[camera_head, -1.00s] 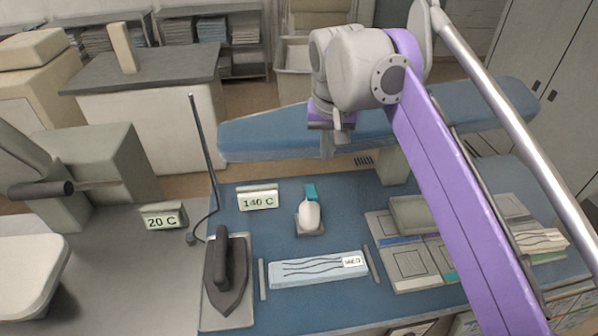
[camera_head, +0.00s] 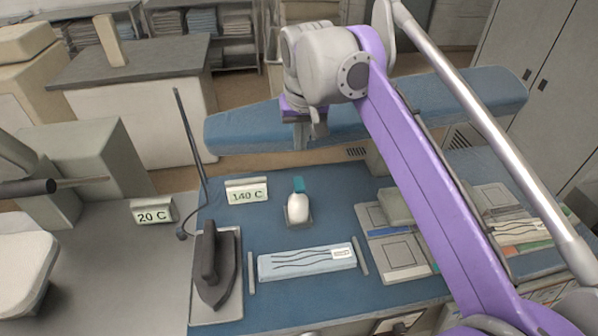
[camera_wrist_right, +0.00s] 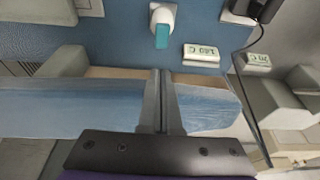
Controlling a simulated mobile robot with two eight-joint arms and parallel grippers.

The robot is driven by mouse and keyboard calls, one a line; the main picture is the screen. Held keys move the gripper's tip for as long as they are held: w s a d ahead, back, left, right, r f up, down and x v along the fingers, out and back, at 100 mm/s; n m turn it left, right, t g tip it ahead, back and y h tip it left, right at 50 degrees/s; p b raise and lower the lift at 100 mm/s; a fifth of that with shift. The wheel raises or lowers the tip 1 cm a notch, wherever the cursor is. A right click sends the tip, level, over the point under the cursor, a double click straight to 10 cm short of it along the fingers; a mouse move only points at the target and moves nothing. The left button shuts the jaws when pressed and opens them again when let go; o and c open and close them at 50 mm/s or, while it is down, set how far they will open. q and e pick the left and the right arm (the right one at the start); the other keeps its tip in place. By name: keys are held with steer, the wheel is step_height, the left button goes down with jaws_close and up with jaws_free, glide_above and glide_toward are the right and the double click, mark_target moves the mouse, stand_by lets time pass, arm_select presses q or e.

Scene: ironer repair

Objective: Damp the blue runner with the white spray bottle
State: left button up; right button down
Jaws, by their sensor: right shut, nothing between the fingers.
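The light blue runner (camera_head: 306,262) with dark wavy lines and a small label lies flat in front of the bottle, between two thin grey bars. My right gripper (camera_head: 308,138) is above the ironing board, behind the bottle and apart from it. Its fingers (camera_wrist_right: 161,102) are together and empty in the right wrist view. My left gripper is out of view.
A dark iron (camera_head: 215,265) rests on a plate left of the runner. Sample cards (camera_head: 395,255) lie to the right. A padded blue board (camera_head: 240,130) spans the back.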

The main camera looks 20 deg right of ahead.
glide_toward(298, 179)
steer(key=x, duration=0.5)
steer(key=shift+w+f+b, duration=0.15)
steer(key=shift+w+b, duration=0.05)
steer(key=shift+b, duration=0.15)
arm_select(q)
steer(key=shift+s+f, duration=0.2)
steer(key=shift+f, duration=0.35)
arm_select(e)
steer(key=shift+f, duration=0.55)
